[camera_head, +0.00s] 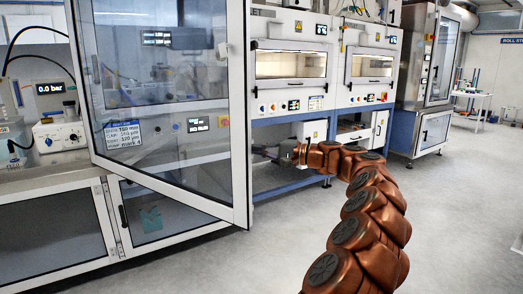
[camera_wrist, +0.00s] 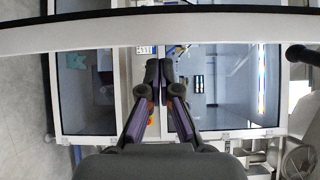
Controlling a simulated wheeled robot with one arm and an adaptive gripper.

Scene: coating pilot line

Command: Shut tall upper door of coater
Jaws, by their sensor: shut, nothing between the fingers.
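The tall upper door (camera_head: 165,90) of the coater stands open in the head view, a glass pane in a pale metal frame swung out toward me. In the wrist view my gripper (camera_wrist: 161,72) is shut, fingertips together and empty. A long pale frame bar (camera_wrist: 160,32) crosses the top of that view. I cannot tell whether the gripper touches the door.
The coater's lower door (camera_head: 150,215) is closed beneath the tall one. A bench with a pressure display (camera_head: 55,88) is at the left. Ovens with lit windows (camera_head: 290,65) and a tall cabinet (camera_head: 425,80) stand behind.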

